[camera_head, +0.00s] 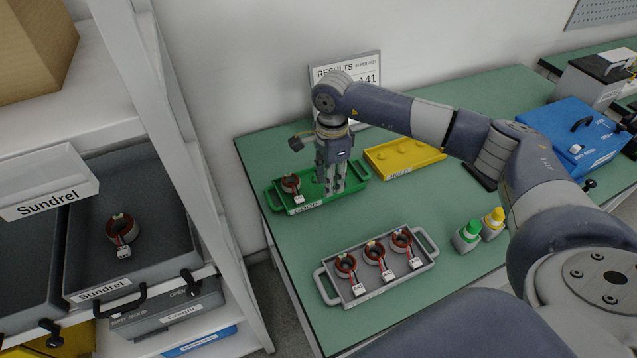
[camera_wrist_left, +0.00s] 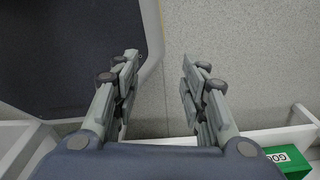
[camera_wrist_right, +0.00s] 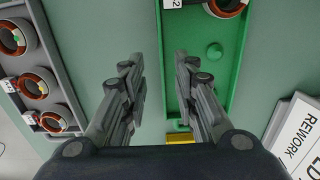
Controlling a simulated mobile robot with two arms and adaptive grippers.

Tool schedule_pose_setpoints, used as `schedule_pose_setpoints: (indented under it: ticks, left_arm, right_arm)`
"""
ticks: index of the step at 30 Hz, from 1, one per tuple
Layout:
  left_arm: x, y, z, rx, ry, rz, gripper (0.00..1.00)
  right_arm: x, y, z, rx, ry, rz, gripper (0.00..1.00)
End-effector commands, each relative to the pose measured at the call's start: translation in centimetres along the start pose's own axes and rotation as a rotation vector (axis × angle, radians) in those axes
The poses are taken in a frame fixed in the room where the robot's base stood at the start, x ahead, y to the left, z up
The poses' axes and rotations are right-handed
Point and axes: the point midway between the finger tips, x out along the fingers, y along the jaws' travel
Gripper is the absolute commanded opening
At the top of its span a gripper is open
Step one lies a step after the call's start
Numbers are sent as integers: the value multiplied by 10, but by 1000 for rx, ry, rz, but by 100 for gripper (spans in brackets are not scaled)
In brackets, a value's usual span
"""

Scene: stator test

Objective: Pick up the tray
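The grey tray (camera_head: 374,290) with two end handles lies on the green table and holds three red-and-black stators (camera_head: 372,252). It also shows at the left of the right wrist view (camera_wrist_right: 57,62). The green tray (camera_head: 313,202), labelled GOOD, lies farther back with one stator (camera_head: 290,184) at its left end. My right gripper (camera_head: 331,190) points down over the green tray, fingers apart and empty; in the right wrist view (camera_wrist_right: 160,80) its right finger overlaps the tray's near wall. Contact cannot be told. My left gripper (camera_wrist_left: 158,80) is open and empty, above the floor.
A yellow tray (camera_head: 405,157) lies right of the green one. Green- and yellow-capped bottles (camera_head: 467,237) (camera_head: 493,223) stand right of the grey tray, and a blue case (camera_head: 575,135) farther back. A shelf rack (camera_head: 200,150) stands at left, holding a bin with a stator (camera_head: 121,230).

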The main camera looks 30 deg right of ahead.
Motion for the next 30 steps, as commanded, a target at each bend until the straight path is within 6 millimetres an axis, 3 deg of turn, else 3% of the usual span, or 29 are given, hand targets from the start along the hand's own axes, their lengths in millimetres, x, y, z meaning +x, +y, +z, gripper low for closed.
schedule_pose_setpoints:
  ticks: [9,18,22,30]
  left_arm:
    - [-20,-4,-29,0,43,-4,40]
    - [-19,-4,-30,-1,44,-5,40]
    - [-19,-3,-23,-1,33,-4,40]
    - [-19,-3,-18,-2,25,-3,40]
  right_arm:
    - [42,-1,3,1,1,4,28]
    - [49,-2,3,0,0,1,28]
    - [49,-2,3,0,0,1,0]
    - [48,-2,3,0,-1,-1,0]
